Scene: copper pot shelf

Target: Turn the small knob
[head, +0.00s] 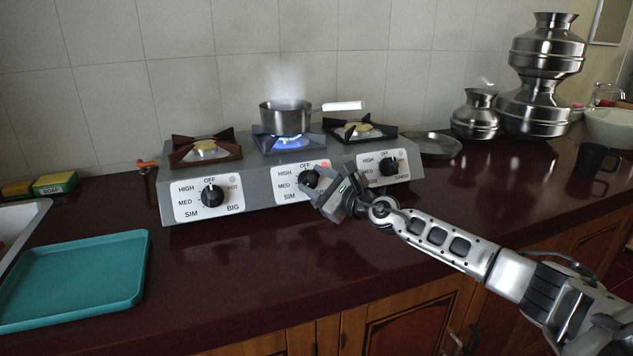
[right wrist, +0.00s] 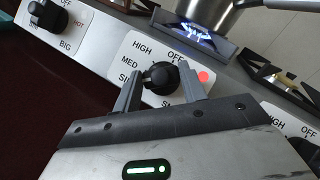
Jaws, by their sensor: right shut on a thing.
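The small knob (head: 309,177) is the black middle knob on the front of the grey stove (head: 250,205). In the right wrist view the knob (right wrist: 161,75) sits on a white panel marked OFF, HIGH, MED and SIM, with a lit red dot to its right. The lower label is partly hidden, only "SM" shows. My right gripper (head: 322,184) is at this knob, its two fingers on either side, shut on it. The burner (head: 287,142) above burns blue under a steaming saucepan (head: 290,119). My left gripper is out of view.
The big knob (head: 212,195) and the right knob (head: 389,166) flank the middle panel. The saucepan's white handle (head: 343,106) points right. A teal tray (head: 75,280) lies front left. Metal pots (head: 540,105) stand back right. The counter before the stove is clear.

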